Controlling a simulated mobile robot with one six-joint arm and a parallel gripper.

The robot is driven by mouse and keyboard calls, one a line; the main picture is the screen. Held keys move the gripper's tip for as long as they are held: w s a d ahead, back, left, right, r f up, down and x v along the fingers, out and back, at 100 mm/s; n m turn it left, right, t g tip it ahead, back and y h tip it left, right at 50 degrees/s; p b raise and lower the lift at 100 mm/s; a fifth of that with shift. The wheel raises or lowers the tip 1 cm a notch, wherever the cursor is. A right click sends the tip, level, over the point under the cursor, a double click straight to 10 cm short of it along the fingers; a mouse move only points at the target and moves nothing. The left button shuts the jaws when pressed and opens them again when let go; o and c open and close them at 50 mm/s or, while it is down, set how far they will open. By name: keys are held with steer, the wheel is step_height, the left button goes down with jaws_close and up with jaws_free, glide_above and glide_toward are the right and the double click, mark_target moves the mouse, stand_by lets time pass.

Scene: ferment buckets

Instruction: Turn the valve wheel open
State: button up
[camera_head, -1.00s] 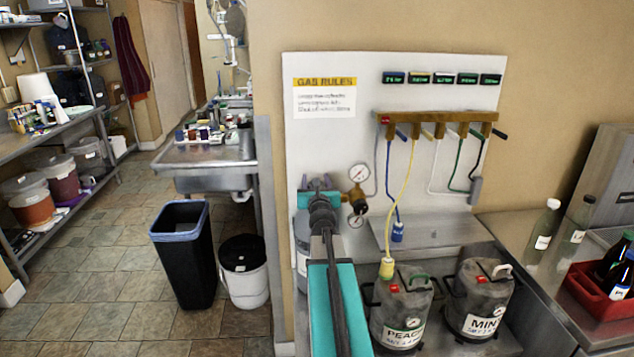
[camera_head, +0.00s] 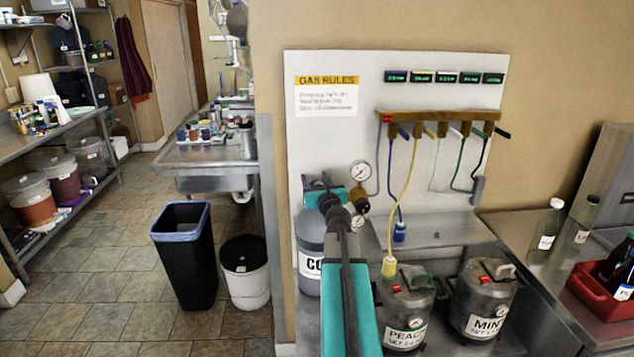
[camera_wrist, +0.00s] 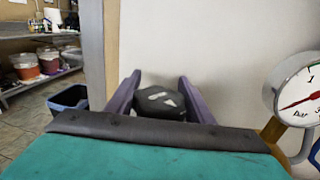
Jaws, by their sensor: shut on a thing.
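The dark valve wheel (camera_wrist: 160,103) sits between the two purple fingers of my gripper (camera_wrist: 158,98) in the wrist view, with pale marks on its face. My gripper (camera_head: 322,184) is shut on it, a finger on each side. In the head view my arm and gripper hide most of the wheel. The grey gas cylinder (camera_head: 309,241) with a white label stands below my gripper, against the white panel. A round pressure gauge (camera_head: 360,172) on a brass regulator is just right of my gripper; the gauge also shows in the wrist view (camera_wrist: 300,92).
A brass manifold (camera_head: 437,124) with coloured levers and hoses is on the panel. Two kegs, PEACH (camera_head: 405,309) and MINT (camera_head: 483,298), stand to the right of my arm. A black bin (camera_head: 184,255) and a white bucket (camera_head: 245,272) stand on the floor at left.

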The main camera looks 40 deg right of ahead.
steer(key=shift+w+a+f+n+t+y+b, duration=0.1)
steer(key=shift+a+n+t+y+b, duration=0.1)
steer(key=shift+n+t+y+b, duration=0.6)
steer(key=shift+w+a+f+n+t+y+b, duration=0.15)
steer(key=shift+n+y+b, duration=0.2)
steer(key=shift+n+y, duration=0.8)
steer(key=shift+a+r+n+t+y+b, duration=0.15)
steer(key=shift+n+y+b, duration=0.1)
steer(key=shift+y, duration=0.45)
steer(key=shift+a+n+y+b, duration=0.15)
steer(key=shift+n+y+b, duration=0.1)
steer(key=shift+y, duration=0.4)
steer(key=shift+a+r+n+t+y+b, duration=0.15)
steer(key=shift+n+y+b, duration=0.1)
steer(key=shift+y, duration=0.45)
steer(key=shift+a, duration=0.1)
steer(key=o, duration=0.8)
steer(key=shift+s, duration=0.1)
steer(key=s+b, duration=0.3)
steer(key=s, duration=1)
steer(key=shift+s+a, duration=0.25)
steer(key=shift+s, duration=0.15)
